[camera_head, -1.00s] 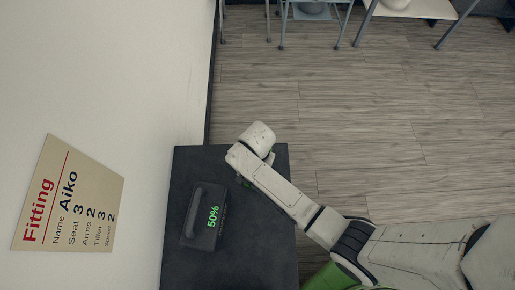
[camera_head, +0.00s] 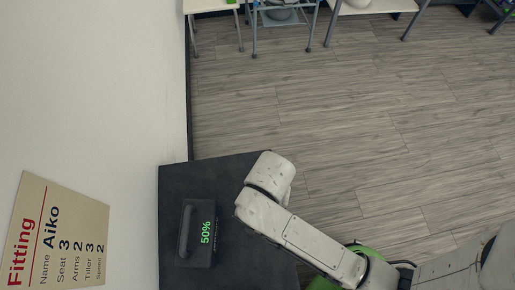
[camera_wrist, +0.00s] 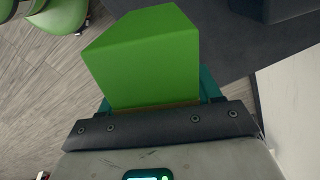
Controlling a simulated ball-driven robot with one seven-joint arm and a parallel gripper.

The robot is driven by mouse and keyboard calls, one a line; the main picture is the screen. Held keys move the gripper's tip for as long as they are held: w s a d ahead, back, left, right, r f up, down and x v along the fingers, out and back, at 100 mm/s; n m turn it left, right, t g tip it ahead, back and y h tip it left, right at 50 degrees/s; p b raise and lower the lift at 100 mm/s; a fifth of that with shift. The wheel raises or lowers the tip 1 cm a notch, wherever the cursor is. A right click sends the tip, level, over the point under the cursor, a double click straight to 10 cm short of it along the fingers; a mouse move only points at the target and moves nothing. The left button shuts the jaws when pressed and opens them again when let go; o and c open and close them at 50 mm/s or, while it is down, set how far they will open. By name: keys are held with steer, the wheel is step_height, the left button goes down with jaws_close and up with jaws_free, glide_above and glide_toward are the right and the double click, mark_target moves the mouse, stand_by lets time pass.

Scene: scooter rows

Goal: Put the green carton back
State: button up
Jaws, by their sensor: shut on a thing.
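The green carton (camera_wrist: 145,60) is a bright green block filling the upper middle of the wrist view. My gripper (camera_wrist: 158,92) is shut on it, with a teal finger showing at each side of its lower part. In the head view my arm's wrist end is at the edge of a dark table; the gripper's fingers and the carton are hidden there by the arm.
The dark table (camera_head: 228,180) stands against the white wall and bears a black device (camera_head: 197,235) reading 50%. A Fitting sign (camera_head: 58,235) hangs on the wall. Something green (camera_head: 362,249) shows behind my arm. White tables (camera_head: 208,6) stand far off. The wooden floor between is open.

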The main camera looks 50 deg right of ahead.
steer(key=shift+s+a+r, duration=0.1)
steer(key=shift+s+r, duration=0.1)
steer(key=shift+s, duration=0.2)
steer(key=w+d+n, duration=0.3)
steer(key=w+n, duration=0.8)
steer(key=w, duration=0.7)
steer(key=shift+w+d+r+n, duration=0.2)
steer(key=shift+w+n, duration=0.15)
steer(key=shift+n, duration=0.05)
steer(key=shift+s+a, duration=0.1)
